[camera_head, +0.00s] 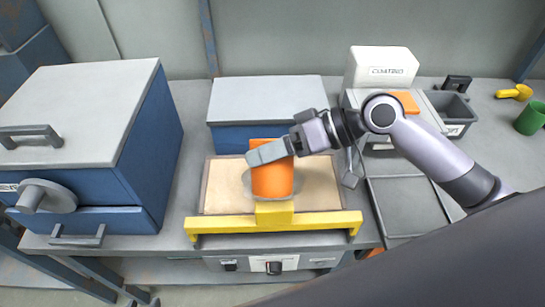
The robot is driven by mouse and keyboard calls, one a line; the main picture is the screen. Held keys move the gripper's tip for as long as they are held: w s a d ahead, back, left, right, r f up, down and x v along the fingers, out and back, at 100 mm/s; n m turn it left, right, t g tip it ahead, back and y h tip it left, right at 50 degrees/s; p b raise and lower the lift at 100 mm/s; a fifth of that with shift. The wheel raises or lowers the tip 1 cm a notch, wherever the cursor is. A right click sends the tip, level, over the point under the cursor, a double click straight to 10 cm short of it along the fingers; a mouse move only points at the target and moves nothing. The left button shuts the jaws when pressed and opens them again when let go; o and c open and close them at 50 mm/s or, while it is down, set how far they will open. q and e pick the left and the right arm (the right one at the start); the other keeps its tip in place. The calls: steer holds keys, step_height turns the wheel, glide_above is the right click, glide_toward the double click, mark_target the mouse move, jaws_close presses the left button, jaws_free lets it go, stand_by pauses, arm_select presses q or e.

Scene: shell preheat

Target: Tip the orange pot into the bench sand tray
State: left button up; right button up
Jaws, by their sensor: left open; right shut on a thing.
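The orange pot (272,182) is over the middle of the bench sand tray (210,189) and looks about upright. My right gripper (268,153), reaching in from the right, is shut on the upper part of the pot. One grey finger crosses the pot's front. The tray is shallow and filled with pale sand. A rounded grey shape shows on the sand just left of the pot, partly hidden by it. I cannot tell whether the pot's base touches the sand or anything else. My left gripper is not in view.
A yellow bar (225,222) runs along the tray's front edge. A blue box with a grey lid (265,97) stands behind. A large blue cabinet (85,110) is at left. A white machine (383,68), a grey tray (408,208) and a green cup (531,118) are at right.

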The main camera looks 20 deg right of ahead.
steer(key=n+t+b, duration=0.1)
steer(key=b, duration=0.3)
steer(key=shift+f+n+t+h+b, duration=0.25)
steer(key=shift+n+t+h+b, duration=0.05)
steer(key=shift+n+t+b, duration=0.1)
steer(key=shift+r+n+t, duration=0.3)
steer(key=shift+n+t, duration=0.2)
steer(key=shift+w+d+r+n+t+b, duration=0.1)
steer(key=shift+r+n+t+b, duration=0.05)
steer(key=shift+n+t+b, duration=0.3)
steer(key=shift+w+r+n+t+b, duration=0.1)
steer(key=shift+r+n+t+b, duration=0.1)
steer(key=shift+n+t, duration=0.3)
steer(key=shift+n, duration=0.25)
steer(key=shift+r+t, duration=0.15)
steer(key=shift+t, duration=0.1)
